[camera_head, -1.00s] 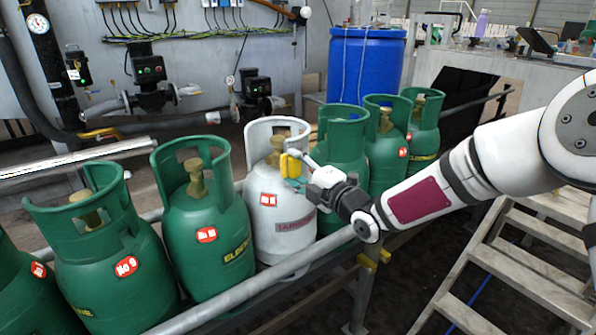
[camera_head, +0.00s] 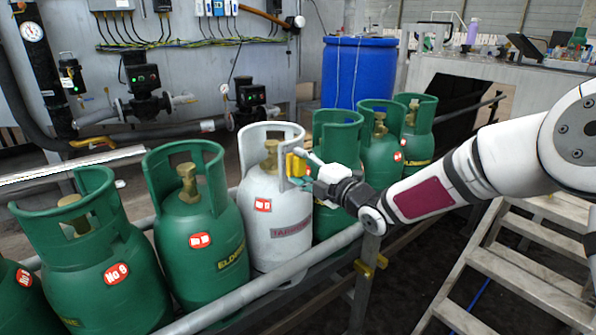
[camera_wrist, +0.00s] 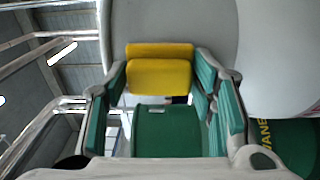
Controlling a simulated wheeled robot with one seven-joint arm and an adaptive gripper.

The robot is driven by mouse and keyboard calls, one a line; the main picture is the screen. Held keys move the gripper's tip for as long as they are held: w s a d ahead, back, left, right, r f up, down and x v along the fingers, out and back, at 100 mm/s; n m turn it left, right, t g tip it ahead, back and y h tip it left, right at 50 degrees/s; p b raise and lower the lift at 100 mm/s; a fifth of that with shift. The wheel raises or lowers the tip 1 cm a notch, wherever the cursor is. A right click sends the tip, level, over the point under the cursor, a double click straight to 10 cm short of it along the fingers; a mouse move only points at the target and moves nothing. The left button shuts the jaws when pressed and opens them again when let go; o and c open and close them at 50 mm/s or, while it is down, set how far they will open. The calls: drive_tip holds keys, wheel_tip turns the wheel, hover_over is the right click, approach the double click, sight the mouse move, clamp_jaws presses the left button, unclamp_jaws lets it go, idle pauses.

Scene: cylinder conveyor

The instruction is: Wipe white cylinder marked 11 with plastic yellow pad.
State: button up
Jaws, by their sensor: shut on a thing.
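The white cylinder (camera_head: 272,235) stands upright in a row of green ones, with a red label (camera_head: 263,205) whose number is too small to read. My gripper (camera_head: 302,172) is at the right side of its collar, shut on the yellow pad (camera_head: 296,165). In the wrist view the pad (camera_wrist: 160,75) sits between the two green-lined fingers, in front of the pale surface of the white cylinder (camera_wrist: 185,22). I cannot tell whether the pad touches the collar.
Green cylinders stand close on both sides, one (camera_head: 200,245) at left and one (camera_head: 335,145) behind my gripper. A metal rail (camera_head: 270,278) runs along their front. A blue drum (camera_head: 358,75) stands behind, and metal steps (camera_head: 510,265) are at right.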

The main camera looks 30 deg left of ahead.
sight(289, 172)
drive_tip(key=w, duration=0.1)
drive_tip(key=w+b, duration=0.1)
drive_tip(key=shift+w+d, duration=0.3)
drive_tip(key=shift+d, duration=0.05)
drive_tip(key=shift+s+b, duration=0.1)
drive_tip(key=shift+b, duration=0.35)
drive_tip(key=s+b, duration=0.1)
drive_tip(key=s+a+b, duration=0.1)
drive_tip(key=b, duration=0.1)
drive_tip(key=shift+s+f, duration=0.1)
drive_tip(key=shift+s, duration=0.15)
drive_tip(key=shift+s+a, duration=0.2)
drive_tip(key=shift+s, duration=0.2)
drive_tip(key=shift+s+a, duration=0.25)
drive_tip(key=shift+s, duration=0.45)
drive_tip(key=shift+s+a, duration=0.2)
drive_tip(key=shift+s, duration=0.45)
drive_tip(key=shift+d, duration=0.15)
